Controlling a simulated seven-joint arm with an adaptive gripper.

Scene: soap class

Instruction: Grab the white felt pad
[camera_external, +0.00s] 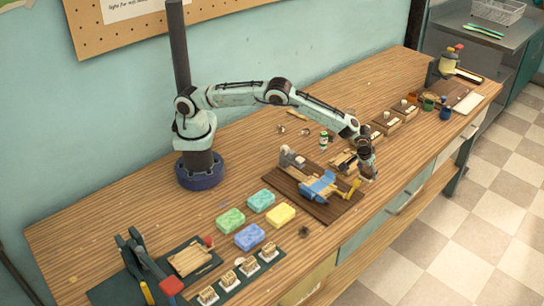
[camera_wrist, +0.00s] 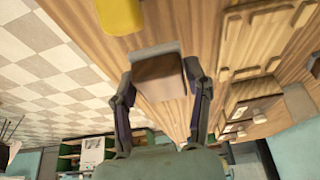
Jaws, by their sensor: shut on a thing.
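My gripper (camera_external: 368,172) is over the front right of the dark wooden board. In the wrist view my gripper (camera_wrist: 158,90) has its two fingers closed on either side of a brown block (camera_wrist: 160,78). The block has a pale, whitish layer (camera_wrist: 153,52) along its far edge. It looks like the felt pad, though its material cannot be told. In the external view the held block is too small to make out against my gripper.
A jig with a blue part (camera_external: 318,187) and yellow handle (camera_external: 354,188) stands close by on the dark board (camera_external: 328,213). Small crates (camera_external: 386,123) are behind. Yellow (camera_external: 281,214) and blue soap (camera_external: 249,237) lie front left. A flat white piece (camera_external: 467,102) lies far right.

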